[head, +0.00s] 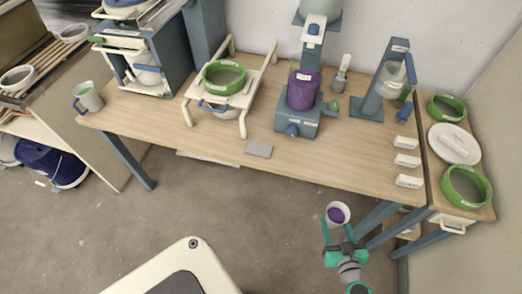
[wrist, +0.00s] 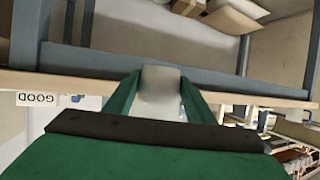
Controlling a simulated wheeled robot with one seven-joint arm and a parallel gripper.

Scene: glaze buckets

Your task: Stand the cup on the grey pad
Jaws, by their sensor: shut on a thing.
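My gripper (head: 339,230), with green fingers, is shut on a small white cup (head: 334,223) with purple inside. I hold it over the floor in front of the table, at lower right in the head view. In the wrist view the cup (wrist: 161,84) shows pale between the two fingers (wrist: 158,98). The grey pad (head: 258,149) is a small flat rectangle at the table's front edge, in the middle of the head view. It is bare, and lies up and left of my gripper, apart from the cup.
On the wooden table (head: 225,140), a blue-grey stand with a purple container (head: 302,90) is behind the pad. A white rack with a green-rimmed bucket (head: 224,77) stands to its left. White labelled blocks (head: 406,161) line the right end. A grey mug (head: 88,96) stands far left.

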